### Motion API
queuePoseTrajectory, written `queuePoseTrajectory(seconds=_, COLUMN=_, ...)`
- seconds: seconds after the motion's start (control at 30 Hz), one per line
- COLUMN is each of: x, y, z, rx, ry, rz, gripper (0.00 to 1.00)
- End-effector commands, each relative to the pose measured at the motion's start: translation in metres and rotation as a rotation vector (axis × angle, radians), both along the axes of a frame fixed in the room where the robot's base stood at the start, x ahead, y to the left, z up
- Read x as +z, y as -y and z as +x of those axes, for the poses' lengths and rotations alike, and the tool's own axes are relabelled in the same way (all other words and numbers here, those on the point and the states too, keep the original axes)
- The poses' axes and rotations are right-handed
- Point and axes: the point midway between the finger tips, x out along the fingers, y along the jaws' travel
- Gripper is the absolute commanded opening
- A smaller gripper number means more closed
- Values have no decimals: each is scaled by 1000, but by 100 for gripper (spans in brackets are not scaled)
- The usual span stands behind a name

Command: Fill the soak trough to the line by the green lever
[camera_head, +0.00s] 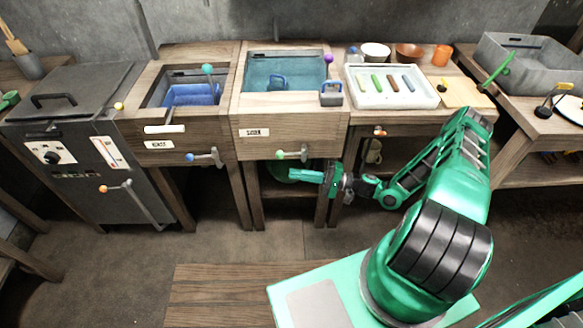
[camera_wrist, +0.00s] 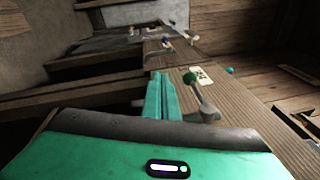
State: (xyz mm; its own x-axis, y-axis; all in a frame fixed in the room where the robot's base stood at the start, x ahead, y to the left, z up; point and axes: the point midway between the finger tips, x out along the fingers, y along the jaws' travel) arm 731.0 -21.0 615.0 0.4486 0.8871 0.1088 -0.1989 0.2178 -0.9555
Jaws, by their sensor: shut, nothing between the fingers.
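The soak trough (camera_head: 252,72) is a wooden-walled basin in the middle of the bench row, with teal water in it. I cannot make out a fill line or judge the level against it. The green lever (camera_head: 281,154) is on the trough's front face, below its label, with its handle pointing left. My gripper (camera_head: 294,174) is shut and empty, just below the green knob. In the wrist view the shut fingers (camera_wrist: 161,92) lie left of the green-knobbed lever (camera_wrist: 191,78), close to it; I cannot tell whether they touch. A purple-knobbed lever (camera_head: 328,59) stands at the trough's back right.
A neighbouring basin (camera_head: 160,90) with blue contents has a blue-knobbed lever (camera_head: 217,156) on its front. A grey vat (camera_head: 70,95) with an orange-knobbed lever (camera_head: 104,189) stands left. A white tray (camera_head: 365,97) lies right. Open floor lies before the benches.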

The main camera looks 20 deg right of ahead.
Motion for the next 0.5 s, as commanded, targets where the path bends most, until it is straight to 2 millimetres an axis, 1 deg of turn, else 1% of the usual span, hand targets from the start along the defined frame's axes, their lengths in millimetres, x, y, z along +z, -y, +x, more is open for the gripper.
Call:
queuePoseTrajectory(seconds=0.03, x=-2, y=13, z=-4, rx=-6, ry=1, rz=-4, gripper=0)
queuePoseTrajectory(seconds=0.2, x=-9, y=40, z=-19, rx=-1, ry=0, rz=-4, gripper=0)
queuePoseTrajectory(seconds=0.4, x=-13, y=62, z=-32, rx=4, ry=0, rz=-2, gripper=0)
queuePoseTrajectory(seconds=0.5, x=-15, y=69, z=-35, rx=5, ry=0, rz=-2, gripper=0)
